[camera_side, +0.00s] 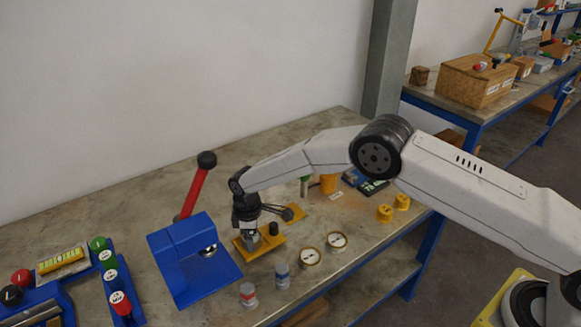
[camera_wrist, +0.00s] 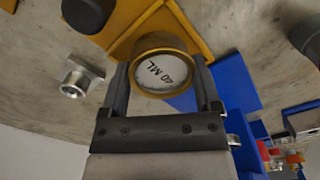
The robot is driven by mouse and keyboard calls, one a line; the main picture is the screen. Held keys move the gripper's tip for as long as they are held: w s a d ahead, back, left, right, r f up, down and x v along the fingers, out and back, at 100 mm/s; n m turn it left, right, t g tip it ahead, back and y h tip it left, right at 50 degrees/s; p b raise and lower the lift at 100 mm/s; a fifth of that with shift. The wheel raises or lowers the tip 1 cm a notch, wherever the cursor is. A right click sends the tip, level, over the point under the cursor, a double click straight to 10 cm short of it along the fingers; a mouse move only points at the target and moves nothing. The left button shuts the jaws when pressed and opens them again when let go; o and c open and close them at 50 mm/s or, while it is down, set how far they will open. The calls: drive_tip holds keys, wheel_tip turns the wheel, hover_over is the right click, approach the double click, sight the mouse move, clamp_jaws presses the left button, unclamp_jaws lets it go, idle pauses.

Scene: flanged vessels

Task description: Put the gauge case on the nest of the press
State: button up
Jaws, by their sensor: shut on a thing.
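My gripper (camera_side: 255,238) is shut on the gauge case, a round piece with a brass rim and a white face marked "40 ML". The gauge case (camera_wrist: 160,66) sits between both fingers in the wrist view. In the side view it is mostly hidden by the gripper, over the yellow fixture (camera_side: 267,247) with a black knob; I cannot tell whether it touches it. The blue press (camera_side: 180,245) with a red lever stands just left of my gripper. A silver part (camera_side: 208,251) shows under its head; the nest cannot be made out clearly.
Two small capped containers (camera_side: 248,294) (camera_side: 282,275) stand near the front edge. A blue rack with coloured knobs (camera_side: 120,303) is at left. A silver cylinder (camera_wrist: 74,86) shows in the wrist view.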

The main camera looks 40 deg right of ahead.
drive_tip(key=shift+f, duration=0.1)
drive_tip(key=o, duration=1.3)
drive_tip(key=shift+c, duration=0.2)
wheel_tip(320, 180, up, 12)
